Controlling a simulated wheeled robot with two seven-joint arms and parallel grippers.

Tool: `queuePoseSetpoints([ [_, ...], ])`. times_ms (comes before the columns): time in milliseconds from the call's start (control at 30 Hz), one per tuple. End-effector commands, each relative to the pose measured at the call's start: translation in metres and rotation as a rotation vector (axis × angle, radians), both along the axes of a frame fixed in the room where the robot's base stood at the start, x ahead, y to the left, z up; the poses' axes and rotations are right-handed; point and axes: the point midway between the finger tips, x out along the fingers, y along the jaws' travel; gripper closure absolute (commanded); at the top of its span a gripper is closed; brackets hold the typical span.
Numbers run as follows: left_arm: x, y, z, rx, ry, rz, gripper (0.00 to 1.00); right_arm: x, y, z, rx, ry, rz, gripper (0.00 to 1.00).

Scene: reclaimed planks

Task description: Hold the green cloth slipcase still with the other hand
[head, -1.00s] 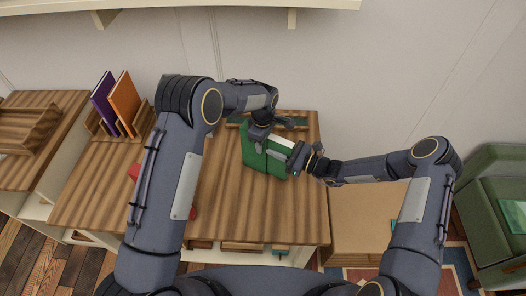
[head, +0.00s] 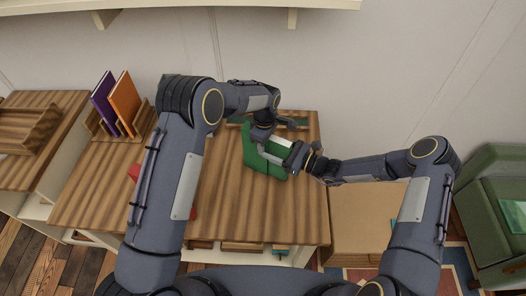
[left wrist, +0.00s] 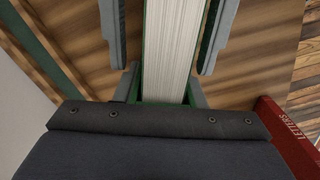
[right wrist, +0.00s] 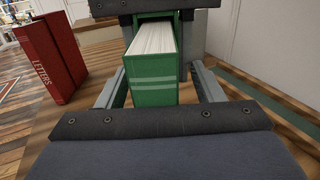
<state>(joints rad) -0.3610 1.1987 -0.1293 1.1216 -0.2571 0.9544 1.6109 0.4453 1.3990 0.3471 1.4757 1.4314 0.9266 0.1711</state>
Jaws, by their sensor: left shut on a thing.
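The green cloth slipcase (head: 262,162) stands on the wooden table top, with a white page block (head: 279,147) showing along its upper side. In the right wrist view its green end with pale bands (right wrist: 152,80) faces the camera. My left gripper (head: 264,136) is shut on the slipcase at its far end; its fingers (left wrist: 160,90) flank the green and white block. My right gripper (head: 297,159) is at the near right end, fingers on either side of the slipcase (left wrist: 173,35). The right wrist view shows a gap beside one finger, so it looks open.
A red box marked LETTERS (right wrist: 50,60) stands on the table, mostly behind my left arm in the head view. A purple book (head: 103,103) and an orange book (head: 125,98) stand in a wooden rack at the left. A green armchair (head: 492,205) is at the right.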

Motion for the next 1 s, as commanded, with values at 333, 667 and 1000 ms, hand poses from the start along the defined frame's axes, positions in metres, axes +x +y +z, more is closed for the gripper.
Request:
queuePoseSetpoints([
  [333,0.002,0.001,0.001,-0.002,-0.006,0.003,0.9,-0.006,-0.018,-0.003,-0.005,0.003,-0.004,0.39],
  [667,0.003,0.003,0.001,0.001,-0.007,0.004,0.9,-0.025,-0.061,-0.002,-0.005,0.003,-0.006,0.39],
  [1000,0.003,0.003,0.002,0.001,-0.008,0.004,0.9,-0.029,-0.067,-0.003,-0.005,0.003,-0.003,0.39],
])
